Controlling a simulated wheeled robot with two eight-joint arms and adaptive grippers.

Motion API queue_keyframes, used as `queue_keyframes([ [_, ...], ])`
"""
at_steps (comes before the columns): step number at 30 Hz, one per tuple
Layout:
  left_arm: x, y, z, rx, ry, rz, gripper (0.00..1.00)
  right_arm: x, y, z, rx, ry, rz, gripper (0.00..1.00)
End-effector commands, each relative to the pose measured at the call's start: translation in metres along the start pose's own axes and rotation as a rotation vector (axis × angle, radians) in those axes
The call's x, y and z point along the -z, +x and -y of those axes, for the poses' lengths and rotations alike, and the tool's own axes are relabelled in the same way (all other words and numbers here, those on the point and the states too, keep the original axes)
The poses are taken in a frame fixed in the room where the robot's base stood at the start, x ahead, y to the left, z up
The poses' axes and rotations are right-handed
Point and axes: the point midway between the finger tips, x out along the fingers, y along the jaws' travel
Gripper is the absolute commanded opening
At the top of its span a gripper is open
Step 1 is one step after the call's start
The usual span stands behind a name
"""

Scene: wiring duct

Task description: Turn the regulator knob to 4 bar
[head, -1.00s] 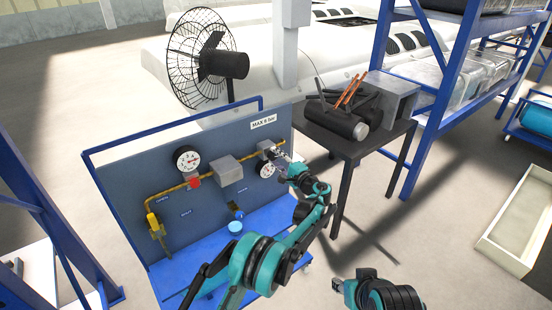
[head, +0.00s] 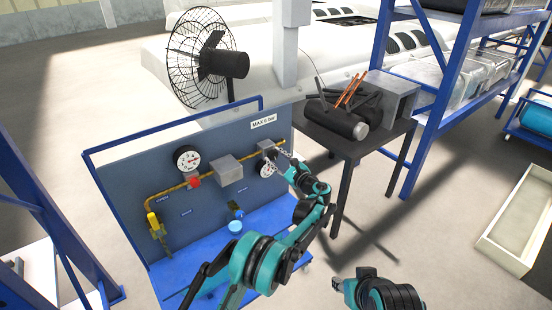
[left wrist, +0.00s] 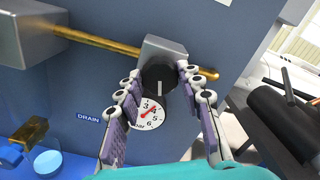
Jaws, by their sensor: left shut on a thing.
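The regulator knob (left wrist: 158,78) is a black round knob with a pale mark, on a grey block (left wrist: 165,47) on the brass pipe. My left gripper (left wrist: 156,82) has its purple-padded fingers on both sides of the knob and is shut on it. In the head view my left gripper (head: 281,159) is at the right end of the blue panel, hiding the knob. The white pressure gauge (left wrist: 146,113) sits just below the knob, its red needle pointing up and right around 3 to 4; the exact reading is unclear. My right gripper (head: 340,285) is away from the panel, its opening unclear.
The blue panel (head: 130,180) carries another gauge (head: 187,159), a red knob (head: 195,182), a grey block (head: 229,170), a yellow valve (head: 153,220) and a MAX 6 bar sign (head: 263,122). A dark table (head: 350,146) stands close on the right.

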Motion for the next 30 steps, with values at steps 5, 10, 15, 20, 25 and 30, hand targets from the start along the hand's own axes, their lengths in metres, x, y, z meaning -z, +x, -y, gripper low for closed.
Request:
queue_keyframes([
  [5,0.0005,-0.0001,-0.0003,0.0,0.128,-0.001,0.08,0.0001,-0.0002,0.0,0.0,0.0,0.0,0.4],
  [10,0.0005,-0.0001,-0.0004,0.0,0.217,-0.001,0.08,0.0002,-0.0003,0.0,0.0,0.0,0.0,0.4],
  [15,0.0006,-0.0001,-0.0005,0.0,0.271,-0.001,0.08,0.0002,-0.0003,0.0,0.0,0.0,0.0,0.4],
  [20,0.0006,-0.0001,-0.0006,0.0,0.294,-0.001,0.08,0.0002,-0.0003,0.0,0.0,0.0,0.0,0.4],
  [25,0.0007,-0.0002,-0.0006,0.0,0.301,-0.001,0.08,0.0002,-0.0003,0.0,0.0,0.0,0.0,0.4],
  [30,0.0007,-0.0002,-0.0007,-0.001,0.3,-0.001,0.08,0.0002,-0.0003,0.0,0.0,0.0,0.0,0.4],
])
